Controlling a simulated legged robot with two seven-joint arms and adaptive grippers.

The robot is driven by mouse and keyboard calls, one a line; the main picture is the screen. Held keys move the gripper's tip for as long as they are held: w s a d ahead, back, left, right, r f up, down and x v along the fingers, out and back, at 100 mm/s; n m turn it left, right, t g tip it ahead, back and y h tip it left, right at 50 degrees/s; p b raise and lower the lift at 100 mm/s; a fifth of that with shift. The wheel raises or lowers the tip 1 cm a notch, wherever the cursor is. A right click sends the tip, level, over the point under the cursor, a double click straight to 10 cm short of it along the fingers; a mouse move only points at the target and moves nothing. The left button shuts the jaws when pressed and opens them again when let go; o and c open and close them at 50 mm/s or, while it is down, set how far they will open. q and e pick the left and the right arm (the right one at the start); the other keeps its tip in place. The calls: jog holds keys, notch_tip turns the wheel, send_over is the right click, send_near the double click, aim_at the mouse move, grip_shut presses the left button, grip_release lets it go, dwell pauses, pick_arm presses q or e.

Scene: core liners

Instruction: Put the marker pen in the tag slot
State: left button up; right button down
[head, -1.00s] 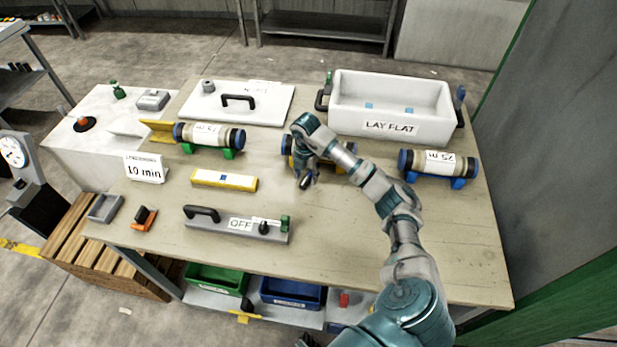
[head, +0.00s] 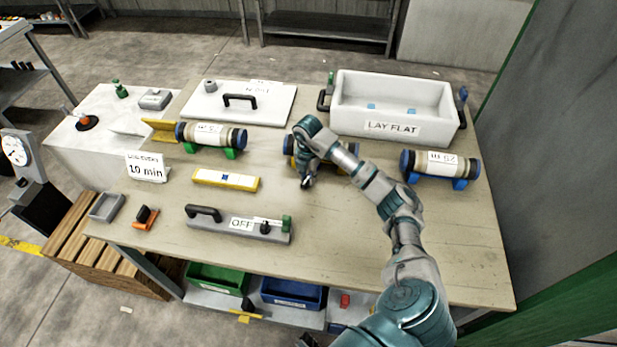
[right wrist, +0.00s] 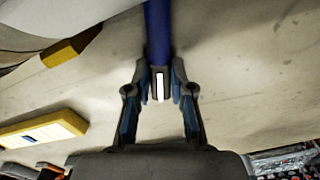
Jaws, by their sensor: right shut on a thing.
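My right gripper (head: 307,183) is over the middle of the table, in front of the middle core liner. In the right wrist view its fingers (right wrist: 160,88) are shut on a blue stick-like thing, which I take to be the marker pen (right wrist: 158,30). The pen has a dark end with a white strip between the fingertips, and its far part runs out of the top of the picture. In the head view the pen is too small and covered to make out. I cannot tell which thing is the tag slot. My left gripper is not in view.
A liner (head: 210,136) lies at left and another (head: 440,165) at right. A white trough (head: 393,128) stands behind. A yellow bar (head: 226,180), a grey sealer-like bar (head: 238,224) and a grey tray (head: 107,207) lie at left. The table's front right is clear.

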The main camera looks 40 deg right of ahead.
jog(key=shift+r, duration=0.5)
jog(key=a, duration=0.4)
jog(key=shift+a, duration=0.1)
notch_tip(320, 180, up, 6)
jog(key=shift+w+f+p, duration=0.1)
jog(key=shift+p, duration=0.3)
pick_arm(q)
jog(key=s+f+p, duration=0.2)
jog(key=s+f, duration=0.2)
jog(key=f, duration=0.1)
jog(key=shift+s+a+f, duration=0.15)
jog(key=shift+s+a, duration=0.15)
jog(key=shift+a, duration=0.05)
pick_arm(e)
notch_tip(320, 180, up, 8)
